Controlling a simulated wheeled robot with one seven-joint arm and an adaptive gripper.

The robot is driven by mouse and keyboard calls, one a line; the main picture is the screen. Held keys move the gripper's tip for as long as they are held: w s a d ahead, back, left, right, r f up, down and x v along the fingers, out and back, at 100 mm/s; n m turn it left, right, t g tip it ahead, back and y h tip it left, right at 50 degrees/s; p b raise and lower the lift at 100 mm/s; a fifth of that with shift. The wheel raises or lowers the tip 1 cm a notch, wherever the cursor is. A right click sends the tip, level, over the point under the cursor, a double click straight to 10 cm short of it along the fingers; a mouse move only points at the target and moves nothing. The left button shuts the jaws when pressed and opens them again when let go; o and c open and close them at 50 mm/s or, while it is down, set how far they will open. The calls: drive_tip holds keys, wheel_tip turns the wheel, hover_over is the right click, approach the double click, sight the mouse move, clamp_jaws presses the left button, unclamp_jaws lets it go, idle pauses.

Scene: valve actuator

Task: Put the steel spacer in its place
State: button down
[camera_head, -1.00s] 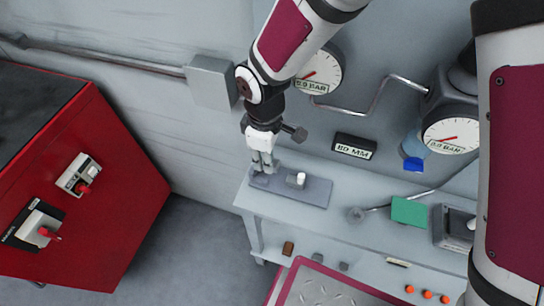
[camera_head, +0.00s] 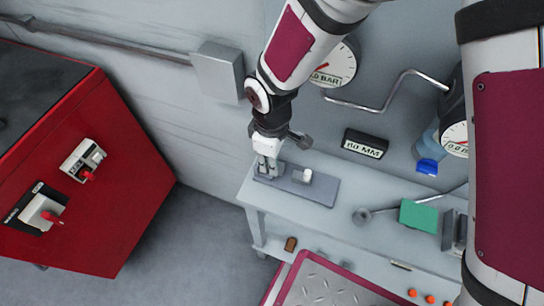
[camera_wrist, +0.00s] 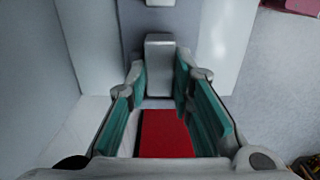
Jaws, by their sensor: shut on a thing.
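My gripper (camera_head: 268,171) points down at the left end of a grey plate (camera_head: 322,192) on the bench.
The light bench (camera_head: 345,215) has a green block (camera_head: 419,215) and a rod with a round end (camera_head: 363,215) at right. An "80 MM" sign (camera_head: 365,144), a gauge (camera_head: 332,66) and a pipe stand behind. A red cabinet (camera_head: 110,200) is at left.

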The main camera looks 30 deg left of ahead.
drive_tip(key=shift+f, duration=0.2)
drive_tip(key=c, duration=1.4)
unclamp_jaws()
wheel_tip(320, 180, up, 13)
drive_tip(key=shift+r+b, duration=0.15)
drive_tip(key=shift+b, duration=0.7)
drive_tip(key=shift+s, duration=0.1)
